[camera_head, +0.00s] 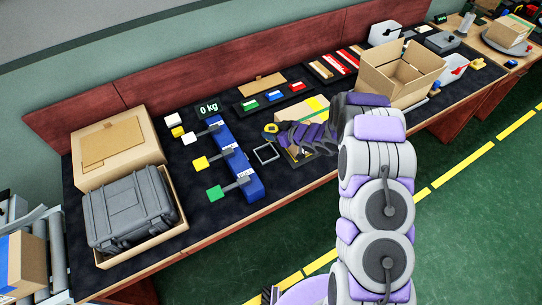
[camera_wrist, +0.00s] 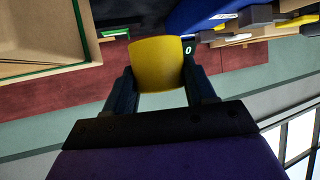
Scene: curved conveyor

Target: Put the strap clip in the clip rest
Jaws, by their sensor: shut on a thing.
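The strap clip (camera_wrist: 157,62) looks like a smooth yellow piece and sits between my gripper's two dark fingers in the wrist view. In the head view the yellow clip (camera_head: 271,128) shows at the tip of my gripper (camera_head: 277,131), above the dark table mat. My gripper is shut on it. A small dark square frame with a pale rim (camera_head: 266,153), which looks like the clip rest, lies on the mat just below the clip in the picture. The clip appears apart from it. My arm covers part of the table to the right of the frame.
A blue rack (camera_head: 236,160) with coloured tabs stands left of the frame. A grey case (camera_head: 130,210) sits in a tray at far left. A cardboard box with a yellow-green strip (camera_head: 316,107) and an open carton (camera_head: 397,72) stand behind and right of my gripper.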

